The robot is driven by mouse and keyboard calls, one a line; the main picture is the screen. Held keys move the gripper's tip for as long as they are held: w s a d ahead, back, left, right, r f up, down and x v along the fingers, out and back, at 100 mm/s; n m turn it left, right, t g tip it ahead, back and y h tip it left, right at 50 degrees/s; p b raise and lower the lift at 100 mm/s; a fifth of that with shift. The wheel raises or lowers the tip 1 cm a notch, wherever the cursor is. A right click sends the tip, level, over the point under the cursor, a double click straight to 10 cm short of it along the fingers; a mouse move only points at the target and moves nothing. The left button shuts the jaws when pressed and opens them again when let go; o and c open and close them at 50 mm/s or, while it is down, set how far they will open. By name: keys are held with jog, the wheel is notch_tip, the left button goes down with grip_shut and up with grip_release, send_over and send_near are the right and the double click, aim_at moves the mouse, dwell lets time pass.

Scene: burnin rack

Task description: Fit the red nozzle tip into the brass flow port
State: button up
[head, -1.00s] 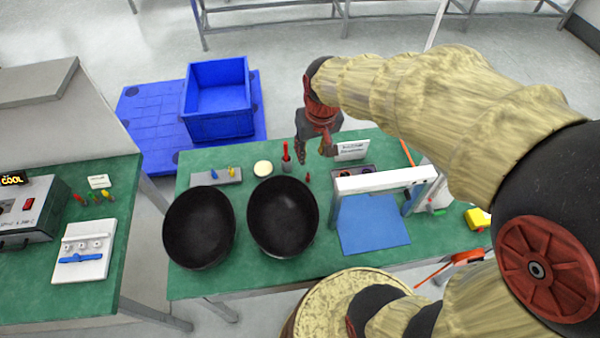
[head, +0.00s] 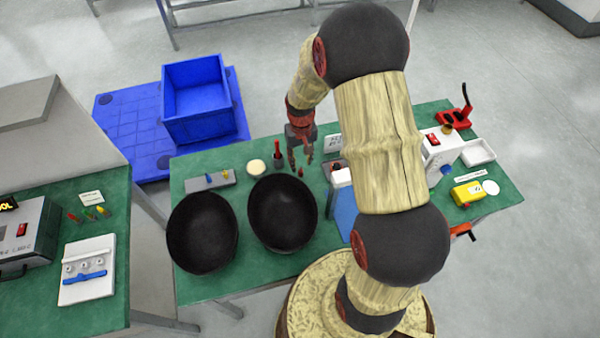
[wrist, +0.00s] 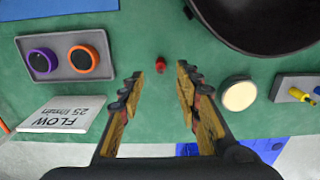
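The red nozzle tip (wrist: 160,65) is a small red piece on the green bench top. In the wrist view it lies just beyond and between my fingertips; in the head view the tip (head: 300,172) shows beside my gripper (head: 301,168). My gripper (wrist: 159,76) is open, with nothing between its fingers. A grey block (wrist: 62,77) holds two dark round sockets, one with a purple ring (wrist: 42,61) and one with an orange ring (wrist: 83,61). I cannot tell which, if either, is the brass flow port. My arm hides part of that area in the head view.
A sign reading FLOW 25 l/min (wrist: 62,114) stands by the block. Two black bowls (head: 202,232) (head: 283,213), a cream disc (head: 256,167) and a grey holder with blue and yellow tips (head: 210,181) are nearby. Bare green bench surrounds the red tip.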

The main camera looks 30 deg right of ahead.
aim_at(301, 171)
notch_tip(301, 171, down, 5)
jog(key=shift+r+b, duration=0.1)
jog(key=shift+b, duration=0.5)
jog(key=shift+c, duration=0.3)
jog(key=c, duration=0.8)
grip_shut()
jog(key=shift+r, duration=0.1)
